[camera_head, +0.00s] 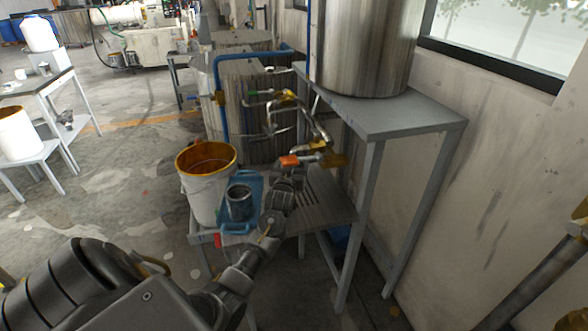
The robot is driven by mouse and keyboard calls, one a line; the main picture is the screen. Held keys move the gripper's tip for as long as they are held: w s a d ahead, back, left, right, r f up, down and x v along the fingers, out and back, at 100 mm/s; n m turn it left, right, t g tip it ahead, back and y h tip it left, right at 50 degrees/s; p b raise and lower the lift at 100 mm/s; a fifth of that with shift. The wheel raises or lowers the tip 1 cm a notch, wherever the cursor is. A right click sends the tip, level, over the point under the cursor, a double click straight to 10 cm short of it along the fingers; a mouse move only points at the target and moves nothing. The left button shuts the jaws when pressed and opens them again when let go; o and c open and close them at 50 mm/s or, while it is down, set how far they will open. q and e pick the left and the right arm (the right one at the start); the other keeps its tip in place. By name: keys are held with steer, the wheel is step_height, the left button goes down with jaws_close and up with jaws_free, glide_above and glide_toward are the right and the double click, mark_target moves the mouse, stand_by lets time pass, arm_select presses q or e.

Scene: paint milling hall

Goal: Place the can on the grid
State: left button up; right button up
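The can (240,204) is a small, open, dark grey metal can. It stands upright on a blue tray (256,183) on a low grey table. The grid (327,195) is a dark slatted panel at the table's right side, beneath the valves, and nothing stands on the part I see. My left arm reaches in from the lower left, and its gripper (284,188) is between the can and the grid, right of the can and apart from it. Its fingers are small and dark, so their opening is unclear. I do not make out my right gripper.
A white bucket (203,196) with an orange-stained rim stands left of the tray. Valves and pipes with an orange handle (289,161) hang above the grid. A large steel tank (366,45) rests on a taller grey stand (405,113) at the right. Open floor lies to the left.

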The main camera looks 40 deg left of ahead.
arm_select(q)
steer(key=shift+x, duration=1.15)
steer(key=shift+f+p, duration=0.5)
steer(key=shift+f, duration=1.25)
steer(key=shift+f+b, duration=0.5)
steer(key=shift+f, duration=0.15)
steer(key=o, duration=1.3)
steer(key=shift+c, duration=0.2)
